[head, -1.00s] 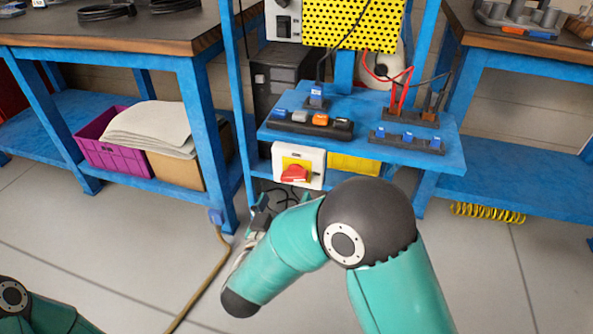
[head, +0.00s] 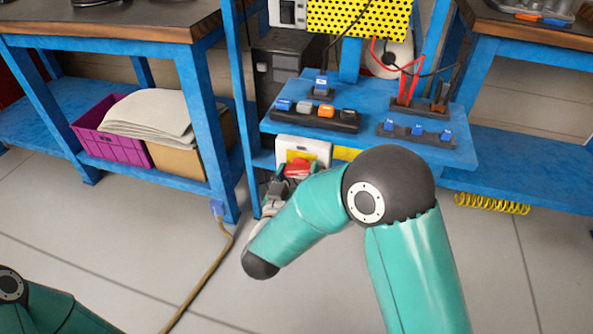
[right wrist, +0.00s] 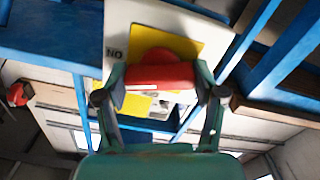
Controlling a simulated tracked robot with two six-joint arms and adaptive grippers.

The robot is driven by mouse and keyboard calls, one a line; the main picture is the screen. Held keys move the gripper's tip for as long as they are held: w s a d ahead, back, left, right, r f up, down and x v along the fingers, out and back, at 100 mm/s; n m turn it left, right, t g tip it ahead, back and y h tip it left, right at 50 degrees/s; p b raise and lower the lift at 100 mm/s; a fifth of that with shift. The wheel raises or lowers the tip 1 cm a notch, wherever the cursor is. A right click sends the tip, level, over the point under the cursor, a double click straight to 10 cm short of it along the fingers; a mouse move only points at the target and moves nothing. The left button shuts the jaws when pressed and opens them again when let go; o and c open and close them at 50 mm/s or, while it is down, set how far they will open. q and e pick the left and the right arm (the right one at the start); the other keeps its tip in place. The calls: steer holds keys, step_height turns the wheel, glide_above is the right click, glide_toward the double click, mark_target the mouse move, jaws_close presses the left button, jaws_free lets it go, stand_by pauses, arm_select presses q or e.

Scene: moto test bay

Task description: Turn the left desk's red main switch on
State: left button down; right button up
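The red main switch (head: 297,168) is a rotary handle on a white box with a yellow plate (head: 301,150), under the left end of the blue shelf. My right gripper (head: 298,170) is at the handle, with one finger on each side. In the right wrist view the red handle (right wrist: 160,77) fills the gap between the fingers of my right gripper (right wrist: 161,85); both fingers appear to touch its ends. Letters reading "NO" in that picture stand on the white box (right wrist: 118,35). My left gripper is out of view; only part of my left arm shows at lower left.
The blue shelf (head: 372,92) above the switch holds switch blocks (head: 316,116) and cables. A blue desk leg (head: 212,140) stands left of the switch. A purple crate (head: 108,143) sits on the left desk's lower shelf. A brown cable (head: 205,277) runs over open floor.

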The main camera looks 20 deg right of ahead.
steer(key=c, duration=0.4)
steer(key=m+b, duration=0.3)
steer(key=shift+f, duration=0.2)
steer(key=shift+c, duration=0.2)
steer(key=shift+r+m, duration=0.15)
steer(key=shift+m, duration=0.25)
steer(key=o, duration=1.1)
steer(key=shift+o, duration=0.2)
steer(key=shift+s+a, duration=0.1)
steer(key=v, duration=1.1)
steer(key=shift+s+a, duration=0.25)
